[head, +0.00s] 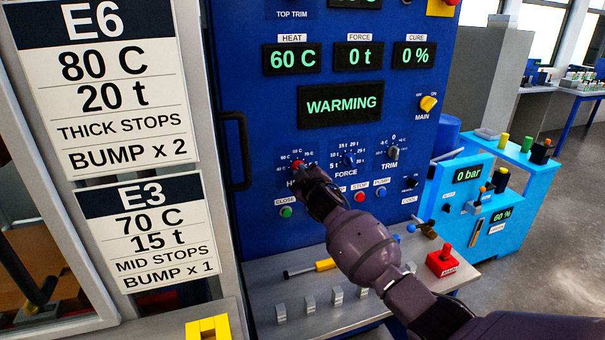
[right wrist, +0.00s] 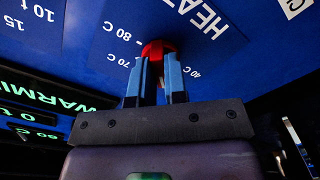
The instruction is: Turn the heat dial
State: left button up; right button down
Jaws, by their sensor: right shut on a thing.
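The heat dial (head: 297,164) is a small red knob low on the blue control panel (head: 270,120), mostly hidden behind my right gripper (head: 304,171) in the head view. In the right wrist view the red heat dial (right wrist: 157,47) sits between the two blue fingertips of my right gripper (right wrist: 158,72), which is shut on it. Scale marks 40 C, 70 C and 80 C show around it; the dial's pointer cannot be made out. The heat display (head: 291,58) reads 60 C, and the status display (head: 340,105) reads WARMING. My left gripper is not in view.
The force dial (head: 347,161) and trim dial (head: 392,153) are close to the right. A green button (head: 286,212) lies just below. Recipe cards (head: 154,235) hang left.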

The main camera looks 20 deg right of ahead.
jog(key=c, duration=1.1)
grip_release()
jog(key=shift+c, duration=0.2)
jog(key=s, duration=1.1)
jog(key=shift+d, duration=0.2)
jog(key=shift+w, duration=0.1)
